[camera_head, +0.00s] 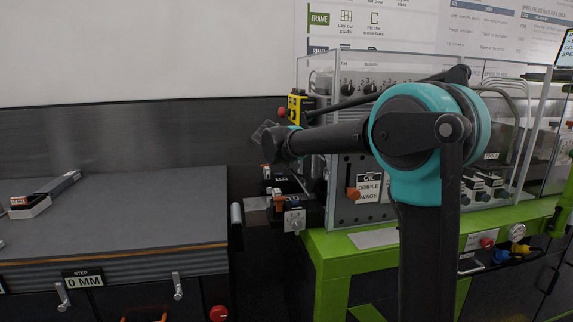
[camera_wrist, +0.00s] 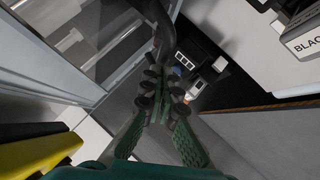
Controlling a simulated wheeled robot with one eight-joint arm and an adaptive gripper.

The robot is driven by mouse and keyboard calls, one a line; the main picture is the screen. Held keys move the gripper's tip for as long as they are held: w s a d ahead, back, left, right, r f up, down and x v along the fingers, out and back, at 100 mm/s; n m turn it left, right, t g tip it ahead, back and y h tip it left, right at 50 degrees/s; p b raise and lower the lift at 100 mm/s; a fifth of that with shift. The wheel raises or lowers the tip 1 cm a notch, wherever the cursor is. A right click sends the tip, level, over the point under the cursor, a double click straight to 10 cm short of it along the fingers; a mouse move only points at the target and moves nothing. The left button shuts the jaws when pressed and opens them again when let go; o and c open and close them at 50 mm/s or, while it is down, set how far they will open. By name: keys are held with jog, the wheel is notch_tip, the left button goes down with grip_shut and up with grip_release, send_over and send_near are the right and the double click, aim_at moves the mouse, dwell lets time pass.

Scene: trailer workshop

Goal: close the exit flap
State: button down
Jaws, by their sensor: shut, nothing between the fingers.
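A dark curved bar and clear panes lie beyond the fingertips. I cannot tell for sure which pane there is the flap.
A small block with a knob (camera_head: 294,220) sits below the machine's left end. A grey bench (camera_head: 130,215) is at left, with a small device (camera_head: 45,193) on it. A yellow box (camera_head: 297,103) stands behind my arm. The green frame (camera_head: 335,255) carries the machine.

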aim_at(293, 171)
jog(key=shift+w+d+f+n+t+h, duration=0.15)
jog(key=shift+d+f+n+t+h, duration=0.1)
jog(key=shift+d+f+n+h, duration=0.25)
jog(key=shift+w+d+f+n+t+h, duration=0.1)
jog(key=shift+d+f+n+t+h, duration=0.15)
jog(key=shift+f+h, duration=0.35)
jog(key=shift+w+d+f, duration=0.15)
jog(key=shift+d+f, duration=0.45)
jog(key=shift+d, duration=0.1)
